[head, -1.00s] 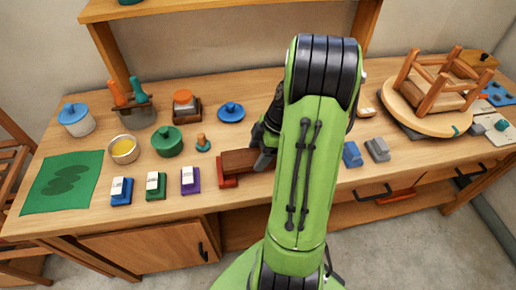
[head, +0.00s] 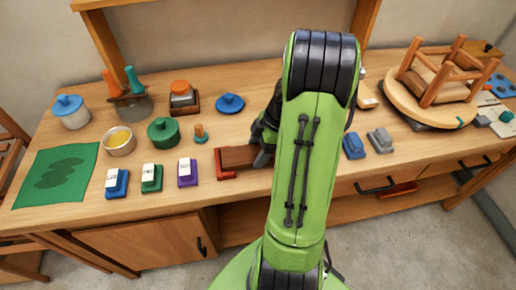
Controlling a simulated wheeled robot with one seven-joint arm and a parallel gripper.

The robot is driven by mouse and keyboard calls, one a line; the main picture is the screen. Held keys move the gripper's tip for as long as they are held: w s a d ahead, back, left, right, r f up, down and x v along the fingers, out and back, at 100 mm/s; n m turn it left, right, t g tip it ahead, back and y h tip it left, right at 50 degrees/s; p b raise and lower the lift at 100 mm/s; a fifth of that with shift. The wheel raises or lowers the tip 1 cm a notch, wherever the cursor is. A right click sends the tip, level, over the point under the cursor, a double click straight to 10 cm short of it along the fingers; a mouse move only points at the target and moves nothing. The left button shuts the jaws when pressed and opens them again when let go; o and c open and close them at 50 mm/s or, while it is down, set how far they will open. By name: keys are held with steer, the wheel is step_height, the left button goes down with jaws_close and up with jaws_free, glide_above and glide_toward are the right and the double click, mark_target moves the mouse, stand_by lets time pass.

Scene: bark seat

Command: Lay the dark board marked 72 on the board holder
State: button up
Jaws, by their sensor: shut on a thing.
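A dark brown board (head: 240,156) lies level over a red holder (head: 223,174) near the front edge of the bench. The red shows at the board's left end and along its front left corner. I cannot tell whether the board rests fully on the holder or is just above it. My gripper (head: 262,157) is shut on the board at its right part. My green arm hides the board's right end and any red part there. No number can be read on the board from here.
Blue, green and purple blocks with white labels (head: 187,173) stand left of the holder. Behind are a green pot (head: 163,131), a yellow-filled bowl (head: 119,140) and a blue lid (head: 230,103). Blue and grey blocks (head: 380,141) and an upturned stool (head: 440,82) are at right.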

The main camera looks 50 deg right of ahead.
steer(key=shift+f+b, duration=0.3)
steer(key=o, duration=1.2)
steer(key=shift+r, duration=0.1)
steer(key=shift+r+p, duration=2.65)
steer(key=shift+r, duration=0.9)
steer(key=shift+f, duration=0.1)
